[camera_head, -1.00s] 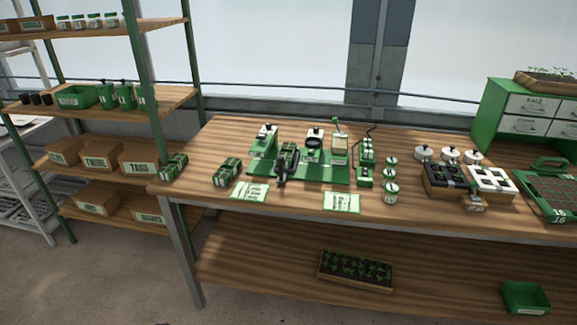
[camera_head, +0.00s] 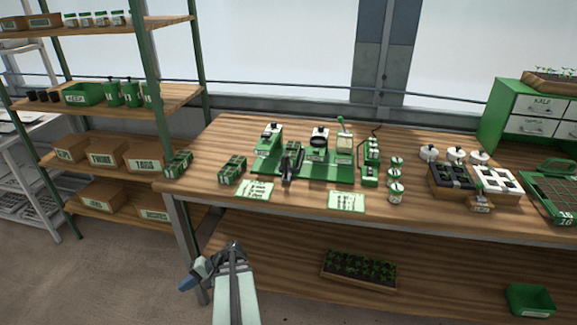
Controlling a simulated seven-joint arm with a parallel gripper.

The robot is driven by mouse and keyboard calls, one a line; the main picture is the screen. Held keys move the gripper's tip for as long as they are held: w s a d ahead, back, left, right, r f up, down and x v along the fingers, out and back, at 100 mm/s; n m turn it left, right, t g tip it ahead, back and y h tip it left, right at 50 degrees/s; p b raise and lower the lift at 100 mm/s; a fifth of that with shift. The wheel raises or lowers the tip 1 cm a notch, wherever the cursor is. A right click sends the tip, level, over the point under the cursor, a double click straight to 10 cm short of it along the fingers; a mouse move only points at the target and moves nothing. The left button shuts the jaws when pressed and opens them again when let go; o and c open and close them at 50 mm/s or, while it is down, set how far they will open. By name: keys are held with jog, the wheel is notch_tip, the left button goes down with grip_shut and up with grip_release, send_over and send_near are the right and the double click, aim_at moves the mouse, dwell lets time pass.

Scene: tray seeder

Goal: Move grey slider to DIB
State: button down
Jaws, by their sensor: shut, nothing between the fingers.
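The tray seeder (camera_head: 325,178) is a green machine on the wooden bench, with several upright units along a green base. A dark grey part with a handle (camera_head: 289,165) stands at its front left; I cannot tell whether it is the grey slider. No DIB lettering is readable at this size. My gripper (camera_head: 236,246) is at the bottom of the view, in front of the bench and lower than the seeder in the picture. It is shut and empty, well apart from the seeder.
Two printed cards (camera_head: 346,201) lie at the bench's (camera_head: 220,145) front edge. Green packs (camera_head: 232,170) stand left of the seeder. A seedling tray (camera_head: 359,268) sits on the lower shelf.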

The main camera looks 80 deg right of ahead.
jog(key=s+d+r+m+t+h, duration=0.25)
jog(key=s+d+r, duration=0.35)
jog(key=d+r, duration=0.3)
jog(key=m+t+h, duration=0.3)
jog(key=m+h, duration=0.2)
jog(key=h, duration=0.6)
send_near(288, 159)
jog(key=x, duration=0.7)
jog(key=shift+s, duration=0.1)
jog(key=w, duration=1)
jog(key=shift+w, duration=0.5)
